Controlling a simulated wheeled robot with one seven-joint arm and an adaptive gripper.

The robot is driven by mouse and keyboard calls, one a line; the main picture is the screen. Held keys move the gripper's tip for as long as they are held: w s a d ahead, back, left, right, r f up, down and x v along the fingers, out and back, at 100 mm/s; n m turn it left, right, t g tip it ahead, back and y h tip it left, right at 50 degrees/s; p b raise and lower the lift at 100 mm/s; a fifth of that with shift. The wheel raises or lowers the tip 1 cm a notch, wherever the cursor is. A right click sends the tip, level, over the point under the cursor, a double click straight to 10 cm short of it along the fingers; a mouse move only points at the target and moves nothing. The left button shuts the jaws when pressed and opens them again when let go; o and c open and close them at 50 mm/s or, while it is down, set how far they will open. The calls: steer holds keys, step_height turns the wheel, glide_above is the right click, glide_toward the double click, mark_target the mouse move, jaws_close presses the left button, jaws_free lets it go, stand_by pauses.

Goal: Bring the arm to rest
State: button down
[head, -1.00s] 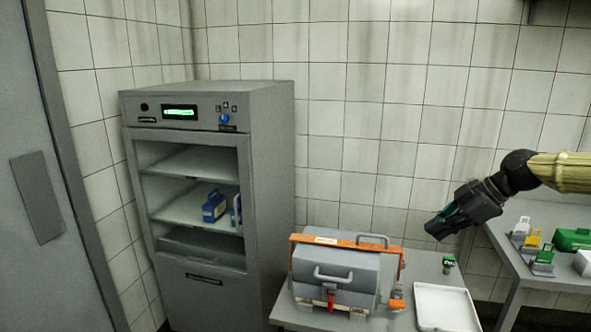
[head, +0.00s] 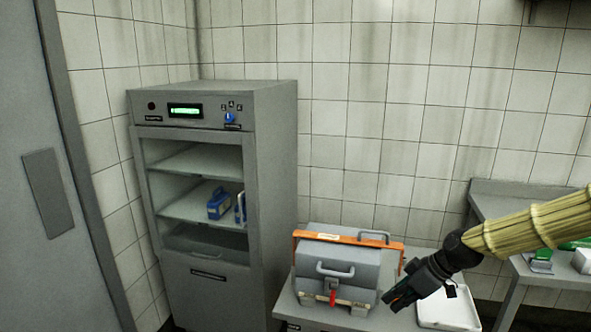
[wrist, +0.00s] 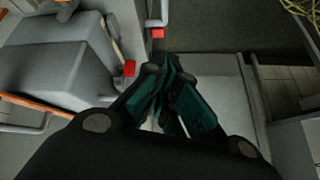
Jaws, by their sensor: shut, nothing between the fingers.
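My gripper (head: 396,298) is black and hangs from my straw-coloured sleeved arm at the right of the head view. It is shut and empty, its fingers pointing down and left, just right of a grey lidded case with an orange bar. In the wrist view the dark teal fingers (wrist: 172,98) are together, with nothing between them. I cannot tell whether they touch the case.
The grey case (head: 335,272) stands on a metal table, with a white tray (head: 462,312) right of it. A grey cabinet (head: 215,200) with blue items on a shelf stands at left. A second table (head: 490,203) at right holds a green box.

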steer(key=s+a+f+m+g+h, duration=0.1)
steer(key=s+a+f+m, duration=0.2)
steer(key=s+f, duration=0.65)
steer(key=s+a+f+m+h, duration=0.1)
steer(key=s+a+f+m, duration=0.35)
steer(key=f, duration=0.85)
steer(key=s+d+f+m+h, duration=0.1)
steer(key=s+f, duration=0.2)
steer(key=s, duration=0.5)
steer(key=s+d+f+m+g+h, duration=0.1)
steer(key=s+f, duration=0.3)
steer(key=s, duration=0.4)
steer(key=s+d+f+m+h, duration=0.2)
steer(key=s+d+f, duration=0.1)
steer(key=s, duration=0.5)
steer(key=shift+s+f, duration=0.35)
steer(key=shift+f, duration=0.3)
steer(key=c, duration=2.2)
jaws_free()
